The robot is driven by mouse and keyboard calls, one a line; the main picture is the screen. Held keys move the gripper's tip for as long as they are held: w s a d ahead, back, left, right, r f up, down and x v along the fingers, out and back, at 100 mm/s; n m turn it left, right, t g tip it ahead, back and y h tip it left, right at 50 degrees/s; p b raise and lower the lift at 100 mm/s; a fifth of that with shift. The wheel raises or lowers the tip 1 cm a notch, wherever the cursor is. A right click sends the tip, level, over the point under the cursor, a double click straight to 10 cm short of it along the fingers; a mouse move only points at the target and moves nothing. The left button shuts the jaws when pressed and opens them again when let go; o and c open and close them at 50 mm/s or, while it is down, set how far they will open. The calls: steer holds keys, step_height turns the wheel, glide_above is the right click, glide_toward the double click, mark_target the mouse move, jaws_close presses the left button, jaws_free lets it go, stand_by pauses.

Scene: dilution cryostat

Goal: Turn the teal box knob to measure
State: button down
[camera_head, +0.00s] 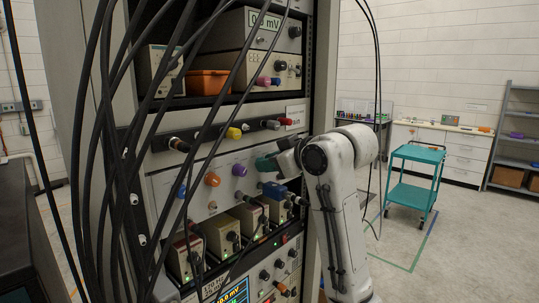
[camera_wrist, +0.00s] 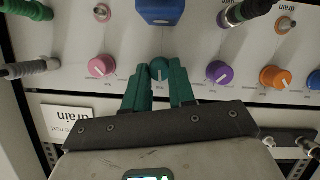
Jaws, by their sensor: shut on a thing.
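The teal knob (camera_wrist: 160,69) is on a white panel, in the middle of the wrist view, with a pale pointer mark on its face. My gripper (camera_wrist: 159,76) has its two teal fingers on either side of this knob and is shut on it. In the head view my gripper (camera_head: 268,163) reaches the rack panel from the right, and its fingers hide the knob. The labels around the knob are too small to read, so I cannot tell which setting it points to.
A pink knob (camera_wrist: 102,66), a purple knob (camera_wrist: 219,72) and an orange knob (camera_wrist: 275,77) flank it in the wrist view. A blue box (camera_wrist: 160,10) sticks out close by. Black cables (camera_head: 110,130) hang before the rack. A teal cart (camera_head: 414,178) stands at right on open floor.

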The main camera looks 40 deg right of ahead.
steer(key=m+y, duration=0.1)
steer(key=m, duration=0.1)
steer(key=m+y, duration=0.1)
steer(key=shift+d+m+y, duration=0.2)
steer(key=shift+m+y, duration=0.1)
steer(key=shift+m, duration=0.1)
steer(key=shift+d+f+m+y, duration=0.1)
steer(key=shift+d+m+y, duration=0.1)
steer(key=shift+m+y, duration=1.05)
steer(key=shift+m+t, duration=0.3)
steer(key=shift+m, duration=0.25)
steer(key=c, duration=0.9)
jaws_free()
steer(key=shift+c, duration=0.2)
steer(key=b+v, duration=0.3)
steer(key=v, duration=0.7)
steer(key=shift+s, duration=0.4)
